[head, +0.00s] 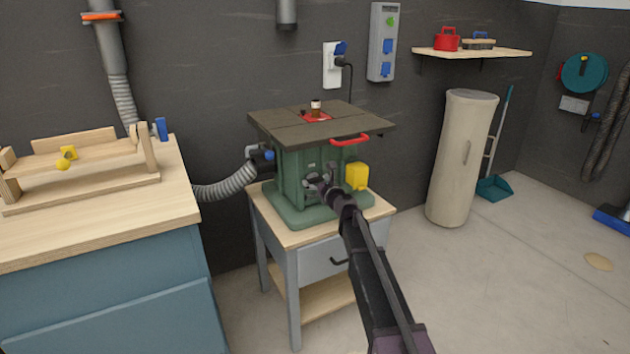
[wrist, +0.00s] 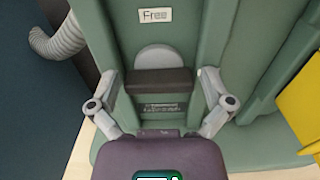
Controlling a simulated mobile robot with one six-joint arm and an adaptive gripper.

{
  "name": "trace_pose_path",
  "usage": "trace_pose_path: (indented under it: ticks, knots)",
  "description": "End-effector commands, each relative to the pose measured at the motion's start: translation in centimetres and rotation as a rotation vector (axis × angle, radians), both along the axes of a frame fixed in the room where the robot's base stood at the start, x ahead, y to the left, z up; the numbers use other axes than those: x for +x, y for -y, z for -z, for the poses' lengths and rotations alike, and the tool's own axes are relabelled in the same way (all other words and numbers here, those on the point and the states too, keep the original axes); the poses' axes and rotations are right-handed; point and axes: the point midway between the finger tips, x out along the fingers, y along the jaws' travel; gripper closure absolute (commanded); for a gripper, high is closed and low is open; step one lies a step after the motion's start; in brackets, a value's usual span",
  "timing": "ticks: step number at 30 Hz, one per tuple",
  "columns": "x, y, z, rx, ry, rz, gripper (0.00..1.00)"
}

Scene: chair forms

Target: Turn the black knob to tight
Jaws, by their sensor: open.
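The black knob (wrist: 158,82) shows in the wrist view as a dark, wide bar lying level in front of a grey round plate (wrist: 158,58) on the green machine (wrist: 205,30). A white label reading "Free" (wrist: 154,15) is above it. My gripper (wrist: 160,84) is open, with one finger on each side of the knob and a gap at both sides. In the head view my gripper (head: 316,184) reaches the front of the green machine (head: 289,165) and hides the knob.
The machine stands on a small wooden-topped cart (head: 276,226) with a drawer. A yellow box (head: 357,176) is on its right side, a grey hose (head: 228,186) on its left. A red handle (head: 350,140) sits at the table edge above. A workbench (head: 180,200) is at left.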

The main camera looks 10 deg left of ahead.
Motion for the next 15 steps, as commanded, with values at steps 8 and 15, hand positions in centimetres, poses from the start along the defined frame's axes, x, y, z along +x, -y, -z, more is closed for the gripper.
trace_pose_path:
  ticks: [8,15]
  knots:
    - [0.34,-0.34,0.00,0.000,0.000,-0.001,0.00]
    - [0.31,-0.38,0.00,0.000,0.000,-0.002,0.30]
